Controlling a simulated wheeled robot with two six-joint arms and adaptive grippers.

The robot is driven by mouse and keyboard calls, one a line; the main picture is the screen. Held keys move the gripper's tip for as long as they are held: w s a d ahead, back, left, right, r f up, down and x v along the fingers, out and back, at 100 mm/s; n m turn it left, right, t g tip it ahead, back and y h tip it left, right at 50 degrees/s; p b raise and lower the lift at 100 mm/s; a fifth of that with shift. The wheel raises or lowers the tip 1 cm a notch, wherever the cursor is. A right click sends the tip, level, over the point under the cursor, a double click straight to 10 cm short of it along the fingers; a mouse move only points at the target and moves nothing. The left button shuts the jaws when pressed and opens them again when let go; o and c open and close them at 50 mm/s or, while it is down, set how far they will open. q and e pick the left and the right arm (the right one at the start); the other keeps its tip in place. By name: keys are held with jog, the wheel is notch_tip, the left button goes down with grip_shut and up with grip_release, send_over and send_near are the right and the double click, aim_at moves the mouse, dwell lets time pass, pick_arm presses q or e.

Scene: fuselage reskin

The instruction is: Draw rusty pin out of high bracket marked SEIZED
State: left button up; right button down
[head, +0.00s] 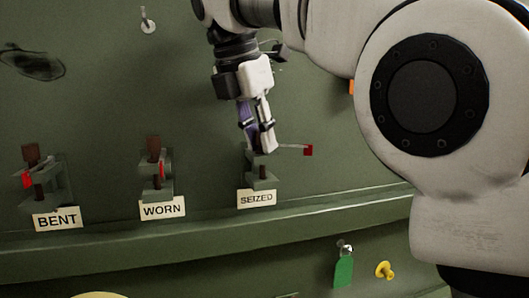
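The bracket marked SEIZED (262,182) stands out from the green fuselage wall, with its white label (257,198) below. The dark rusty pin (257,143) is upright in it, its upper part mostly hidden by my fingers. My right gripper (258,143) reaches down from above, its fingertips around or just beside the pin's top. I cannot tell whether they are closed on it. A thin rod with a red tag (308,150) sticks out to the right of the bracket. My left gripper is not in view.
Brackets marked WORN (162,208) and BENT (57,218) stand to the left, each with a brown pin and red part. A ledge runs below. A green tag (343,271) and a yellow knob (384,270) are at lower right. My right arm covers the upper right.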

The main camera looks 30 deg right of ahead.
jog(key=shift+s+r, duration=0.1)
jog(key=shift+s, duration=0.1)
jog(key=shift+w+r, duration=0.15)
jog(key=shift+r, duration=0.3)
jog(key=shift+a+r, duration=0.1)
jog(key=shift+r, duration=1)
